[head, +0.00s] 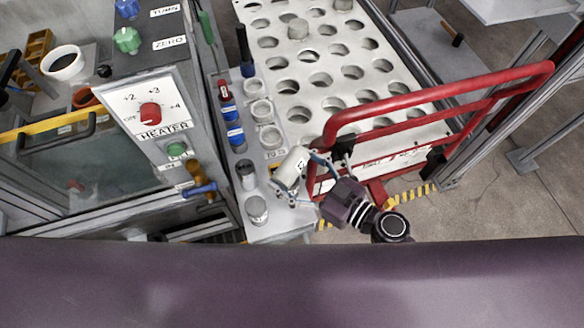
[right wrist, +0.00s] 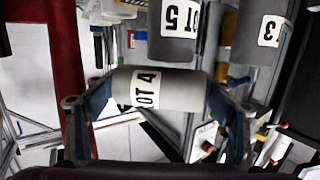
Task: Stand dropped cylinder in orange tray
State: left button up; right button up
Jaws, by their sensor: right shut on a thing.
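A grey cylinder with a white "LOT 4" label (head: 291,168) is held between the fingers of my right gripper (head: 305,177), tilted in the head view. In the right wrist view the cylinder (right wrist: 160,88) lies crosswise between the two fingertips of the gripper (right wrist: 158,95). A small orange patch (head: 272,168) shows beside the cylinder on the narrow side shelf. I cannot tell whether it is part of the orange tray. My left gripper is not in view.
Two grey cylinders (head: 246,175) (head: 256,210) stand on the narrow shelf (head: 283,228). Pale cups (head: 270,136) and blue-banded tubes (head: 235,134) stand behind. A perforated white plate (head: 330,70) and red rail (head: 440,95) lie right; the heater panel (head: 152,120) stands left.

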jog(key=shift+f, duration=0.2)
jog(key=shift+f, duration=0.25)
jog(key=o, duration=1.6)
jog(key=shift+r, duration=0.1)
jog(key=shift+r, duration=0.35)
jog(key=b+v, duration=0.1)
jog(key=v, duration=1.1)
